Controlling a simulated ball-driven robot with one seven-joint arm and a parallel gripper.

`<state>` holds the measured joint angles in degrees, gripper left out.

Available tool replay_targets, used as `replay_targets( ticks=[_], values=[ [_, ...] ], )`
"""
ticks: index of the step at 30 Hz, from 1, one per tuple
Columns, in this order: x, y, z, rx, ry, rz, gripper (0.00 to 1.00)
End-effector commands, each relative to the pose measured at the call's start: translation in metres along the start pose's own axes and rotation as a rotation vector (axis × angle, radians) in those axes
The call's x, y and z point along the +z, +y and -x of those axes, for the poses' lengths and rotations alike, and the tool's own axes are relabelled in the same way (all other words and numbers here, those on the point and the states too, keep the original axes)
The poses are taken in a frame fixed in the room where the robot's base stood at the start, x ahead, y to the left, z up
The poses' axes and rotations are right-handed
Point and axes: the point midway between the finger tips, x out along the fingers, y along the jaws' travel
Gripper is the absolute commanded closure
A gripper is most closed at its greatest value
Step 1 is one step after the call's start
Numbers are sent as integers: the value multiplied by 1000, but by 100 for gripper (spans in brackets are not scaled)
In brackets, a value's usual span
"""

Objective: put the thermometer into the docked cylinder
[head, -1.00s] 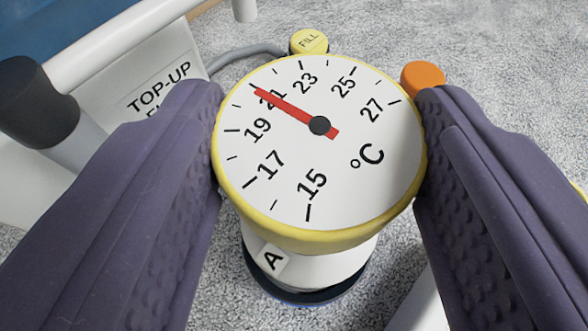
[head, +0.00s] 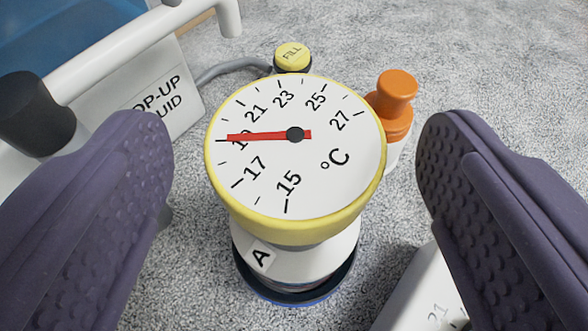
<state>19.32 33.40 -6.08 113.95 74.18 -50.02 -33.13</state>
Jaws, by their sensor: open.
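The thermometer (head: 330,185) has a round white dial with a yellow rim, and its red needle points at about 19 °C. Its dial sits over a white cylinder marked A (head: 335,245), which has a dark and blue base. The dial hides the cylinder's mouth and any stem, so how deep the thermometer sits is hidden. My gripper (head: 293,125) is open, with one purple ribbed finger on each side of the dial. There is a clear gap between both fingers and the rim.
An orange-capped bottle (head: 396,88) stands right behind the dial, near the right finger. A yellow FILL button (head: 292,55) with a grey hose lies behind. A top-up fluid sign (head: 165,95) and white rail are left. A white block (head: 425,300) is lower right.

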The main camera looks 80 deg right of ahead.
Motion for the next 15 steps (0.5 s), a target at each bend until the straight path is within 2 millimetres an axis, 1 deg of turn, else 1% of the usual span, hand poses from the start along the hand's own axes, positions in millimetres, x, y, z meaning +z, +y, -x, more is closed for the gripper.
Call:
replay_targets(
  ticks=[1, 3, 9, 12, 15],
  values=[
    [-3, -1, 13, -3, 0, 1, 16],
    [-4, -1, 30, -5, 0, 2, 16],
    [-4, -1, 77, -4, 1, 1, 16],
    [-3, 0, 93, -2, 1, 1, 16],
    [-2, 0, 103, -1, 0, 0, 16]
  ],
)
